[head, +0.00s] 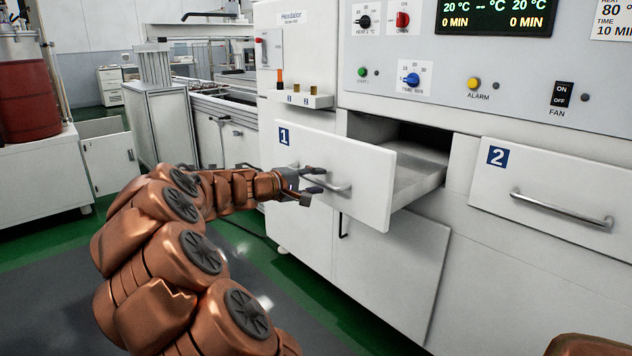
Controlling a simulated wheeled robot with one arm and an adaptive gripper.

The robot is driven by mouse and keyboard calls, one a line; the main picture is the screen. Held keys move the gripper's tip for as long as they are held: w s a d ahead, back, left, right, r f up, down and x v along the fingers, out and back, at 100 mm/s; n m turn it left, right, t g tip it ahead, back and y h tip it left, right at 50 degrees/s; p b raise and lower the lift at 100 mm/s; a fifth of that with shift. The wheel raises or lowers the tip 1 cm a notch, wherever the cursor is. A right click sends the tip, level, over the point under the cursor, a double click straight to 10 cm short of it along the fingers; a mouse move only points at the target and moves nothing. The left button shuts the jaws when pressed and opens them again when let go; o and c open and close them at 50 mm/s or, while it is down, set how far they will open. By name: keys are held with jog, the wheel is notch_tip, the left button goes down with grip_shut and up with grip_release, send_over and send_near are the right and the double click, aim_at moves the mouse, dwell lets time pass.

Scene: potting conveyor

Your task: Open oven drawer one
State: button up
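Oven drawer one (362,182), a white drawer with a blue "1" label, is pulled partly out of the oven. The upper part of its inside shows behind the front panel. My gripper (315,181) is at the metal handle (341,187) of this drawer, over the handle's left part. Its dark fingers look apart in the picture, one above the other, and they hide part of the handle. I cannot tell whether they are closed on the bar. Oven drawer two (550,198), with a blue "2" label, is shut on the right.
A control panel (440,76) with knobs, buttons and a display is above the drawers. Below drawer one, a cabinet door (392,275) stands ajar. A conveyor (222,107) and a red tank (28,95) are at the left. Green and grey floor is open below my arm.

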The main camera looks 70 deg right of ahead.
jog(key=v, duration=1.1)
jog(key=shift+a, duration=0.25)
jog(key=shift+w+r, duration=0.15)
jog(key=shift+r, duration=0.05)
jog(key=s+a+r+n+t+y+p, duration=0.1)
jog(key=s+a+r+y+p, duration=0.3)
jog(key=a+p, duration=0.7)
jog(key=s+a+r+n+t+y+p, duration=0.2)
jog(key=s+a+r+y+p, duration=0.2)
jog(key=a+p, duration=0.7)
jog(key=s+a+r+n+t+y+p, duration=0.1)
jog(key=s+a+r+y+p, duration=0.3)
jog(key=a+p, duration=0.7)
jog(key=a+n+y, duration=0.1)
jog(key=a+y, duration=0.1)
jog(key=a, duration=1.1)
jog(key=shift+s+a+r+t, duration=0.25)
jog(key=shift+s+r+t, duration=0.05)
jog(key=shift+r+t, duration=0.1)
jog(key=shift+d, duration=0.1)
